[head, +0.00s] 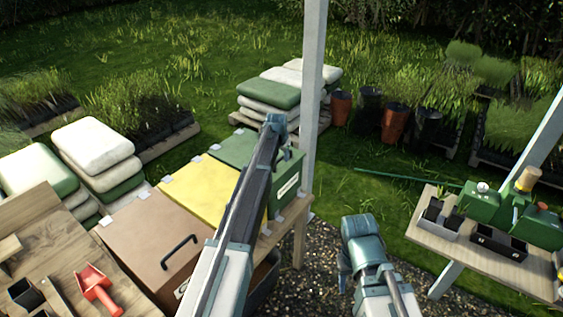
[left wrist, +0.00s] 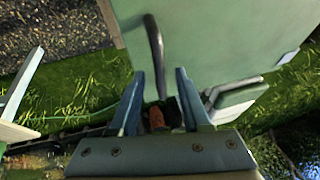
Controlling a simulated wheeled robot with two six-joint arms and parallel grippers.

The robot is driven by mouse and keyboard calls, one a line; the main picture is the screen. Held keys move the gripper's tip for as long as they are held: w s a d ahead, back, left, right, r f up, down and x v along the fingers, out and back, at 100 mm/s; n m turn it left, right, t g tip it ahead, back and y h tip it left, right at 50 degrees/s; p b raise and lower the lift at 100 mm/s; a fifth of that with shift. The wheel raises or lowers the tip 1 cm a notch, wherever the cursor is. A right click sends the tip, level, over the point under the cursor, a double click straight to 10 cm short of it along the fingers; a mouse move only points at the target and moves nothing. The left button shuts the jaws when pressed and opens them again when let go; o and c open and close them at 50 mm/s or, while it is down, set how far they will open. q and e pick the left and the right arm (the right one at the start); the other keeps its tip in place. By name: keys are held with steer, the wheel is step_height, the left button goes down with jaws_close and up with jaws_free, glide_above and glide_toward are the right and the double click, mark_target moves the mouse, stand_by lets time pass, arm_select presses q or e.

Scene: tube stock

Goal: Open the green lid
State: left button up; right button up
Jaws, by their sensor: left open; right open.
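The green lid (head: 232,147) lies shut on the farthest bin of a row in the head view, level with the yellow lid beside it. My left arm crosses in front of it and hides part of it. In the left wrist view the green lid (left wrist: 225,40) fills the upper middle, with a dark curved handle (left wrist: 155,45) near its left edge. My left gripper (left wrist: 160,80) is open. The lower end of the handle shows between its fingertips, with gaps on both sides. My right gripper (head: 358,232) is low, right of the bins, away from the lid; its fingers are unclear.
The yellow lid (head: 194,188) and the brown lid (head: 150,245), with its own dark handle, are nearer. A pale post (head: 313,90) stands close behind the green bin. A potting table (head: 470,255) is at right. Gravel lies between bins and table.

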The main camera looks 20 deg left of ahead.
arm_select(q)
steer(key=shift+w+f, duration=0.1)
steer(key=shift+f, duration=0.05)
steer(key=shift+c, duration=0.3)
jaws_close()
stand_by(1.1)
